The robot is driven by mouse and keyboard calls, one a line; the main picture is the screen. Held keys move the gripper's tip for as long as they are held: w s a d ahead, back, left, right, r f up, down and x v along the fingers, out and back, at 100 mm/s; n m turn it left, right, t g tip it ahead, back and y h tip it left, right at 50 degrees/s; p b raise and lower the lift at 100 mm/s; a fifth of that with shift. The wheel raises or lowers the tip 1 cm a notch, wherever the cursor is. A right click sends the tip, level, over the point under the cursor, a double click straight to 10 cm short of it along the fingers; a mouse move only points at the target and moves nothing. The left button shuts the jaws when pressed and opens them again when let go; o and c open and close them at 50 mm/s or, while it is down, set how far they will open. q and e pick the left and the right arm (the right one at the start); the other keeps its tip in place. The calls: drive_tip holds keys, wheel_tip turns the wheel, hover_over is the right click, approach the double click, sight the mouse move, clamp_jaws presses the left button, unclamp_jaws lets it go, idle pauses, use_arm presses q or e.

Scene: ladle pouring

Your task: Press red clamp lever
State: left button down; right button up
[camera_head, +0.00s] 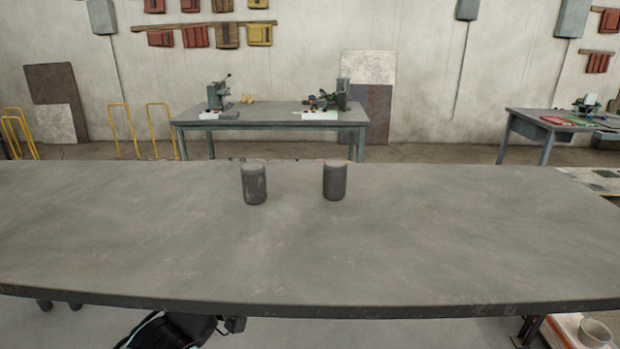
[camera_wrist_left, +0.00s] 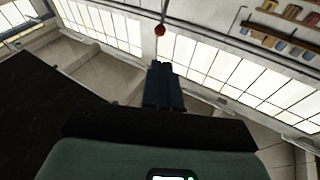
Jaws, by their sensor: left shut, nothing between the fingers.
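The red round knob (camera_wrist_left: 160,30) of the lever shows at the top of the left wrist view, on a thin stem running up out of the frame. My left gripper (camera_wrist_left: 164,66) points toward it, its two dark blue fingers closed together and empty. The knob appears just beyond the fingertips with a small gap in the picture; I cannot tell the true distance. The lever's base and clamp are hidden. In the head view no red lever shows, and my right gripper is out of sight.
A long grey table (camera_head: 430,230) fills the head view, bearing two dark cylinders (camera_head: 254,185) (camera_head: 334,180); the rest of its top is clear. A pale bowl (camera_head: 594,333) sits below at the lower right. Behind stands a workbench (camera_head: 270,113) with tools. A dark slab (camera_wrist_left: 50,115) lies left in the wrist view.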

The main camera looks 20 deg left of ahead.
use_arm(q)
drive_tip(key=x, duration=1.4)
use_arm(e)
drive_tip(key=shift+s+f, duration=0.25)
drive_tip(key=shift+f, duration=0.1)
